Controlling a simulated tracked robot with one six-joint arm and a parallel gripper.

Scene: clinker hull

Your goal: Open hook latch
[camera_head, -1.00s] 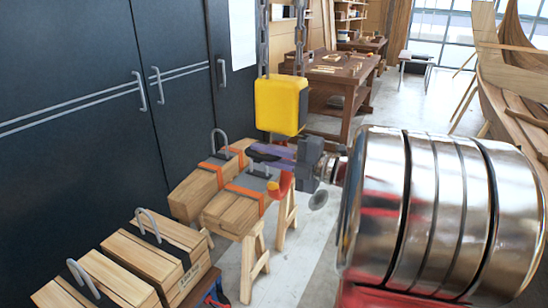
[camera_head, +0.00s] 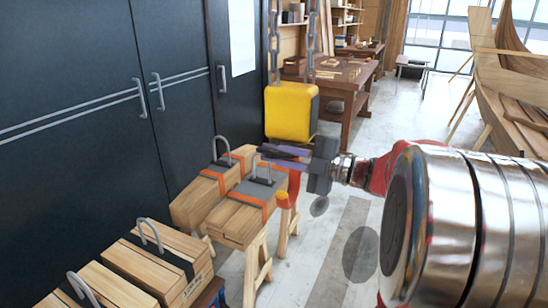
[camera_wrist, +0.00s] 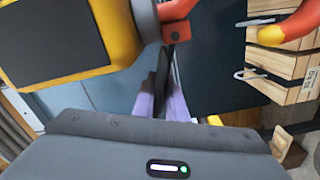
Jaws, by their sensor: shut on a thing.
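The yellow hoist block (camera_head: 291,112) hangs on chains, with the orange-red hook (camera_head: 294,187) below it. In the wrist view the block (camera_wrist: 70,40) fills the upper left. The hook (camera_wrist: 176,32) shows at top centre, and its curved part is at the upper right. A thin dark strip, apparently the latch (camera_wrist: 165,62), runs down from the hook's bracket. My gripper (camera_head: 272,157) reaches in from the right, just under the block. Its purple-padded fingers (camera_wrist: 162,103) are shut on the dark strip. The exact contact and the latch's angle are partly hidden.
Wooden crates with metal handles stand close by: one (camera_head: 235,217) on a trestle under the hook, another (camera_head: 165,275) lower left. Dark cabinets (camera_head: 90,120) line the left. A workbench (camera_head: 340,88) stands behind, a wooden hull (camera_head: 510,75) right. Floor between is open.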

